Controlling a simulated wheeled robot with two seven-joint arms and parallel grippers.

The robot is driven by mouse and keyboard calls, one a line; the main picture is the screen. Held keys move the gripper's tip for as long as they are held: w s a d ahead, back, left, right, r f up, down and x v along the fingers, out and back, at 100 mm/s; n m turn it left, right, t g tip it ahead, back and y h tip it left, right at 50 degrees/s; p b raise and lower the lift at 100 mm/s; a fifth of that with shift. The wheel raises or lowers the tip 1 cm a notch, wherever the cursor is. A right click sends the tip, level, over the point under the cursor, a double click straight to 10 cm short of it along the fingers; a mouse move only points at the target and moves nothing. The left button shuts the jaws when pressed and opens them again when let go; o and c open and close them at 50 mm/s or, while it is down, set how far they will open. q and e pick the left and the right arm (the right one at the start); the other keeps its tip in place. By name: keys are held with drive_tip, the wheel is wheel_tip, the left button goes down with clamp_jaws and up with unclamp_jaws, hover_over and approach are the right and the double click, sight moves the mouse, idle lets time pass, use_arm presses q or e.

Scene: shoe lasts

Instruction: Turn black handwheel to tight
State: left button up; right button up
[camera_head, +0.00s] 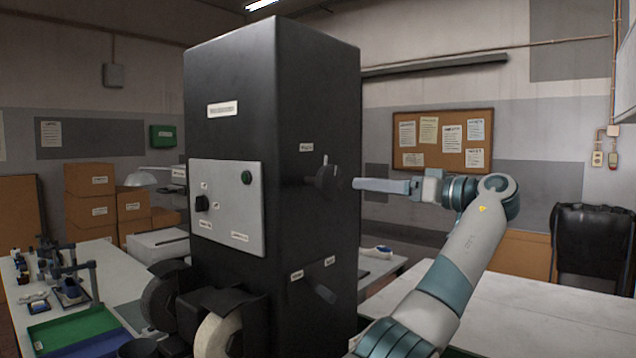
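The black handwheel (327,177) is mounted on the right side face of the tall black machine (265,100), below a small label. It is dark against the dark face, so its marks and turn position are hard to make out. My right gripper (358,184) comes in from the right with its fingers level and pointing left at the handwheel. A small gap shows between the fingertips and the wheel. The fingers overlap edge-on, so their opening is hidden. My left gripper is out of view.
A dark knob or lever (325,293) sits lower on the same face. The front panel (227,220) has a black knob and a green button. A white table (520,310) stands at right; a left bench (115,275) holds tools and trays.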

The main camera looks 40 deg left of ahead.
sight(318, 181)
use_arm(q)
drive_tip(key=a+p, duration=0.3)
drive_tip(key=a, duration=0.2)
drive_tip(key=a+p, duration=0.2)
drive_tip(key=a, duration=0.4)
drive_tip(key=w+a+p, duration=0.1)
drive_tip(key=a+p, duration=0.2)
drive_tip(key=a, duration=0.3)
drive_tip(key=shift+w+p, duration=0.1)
drive_tip(key=shift+p, duration=0.25)
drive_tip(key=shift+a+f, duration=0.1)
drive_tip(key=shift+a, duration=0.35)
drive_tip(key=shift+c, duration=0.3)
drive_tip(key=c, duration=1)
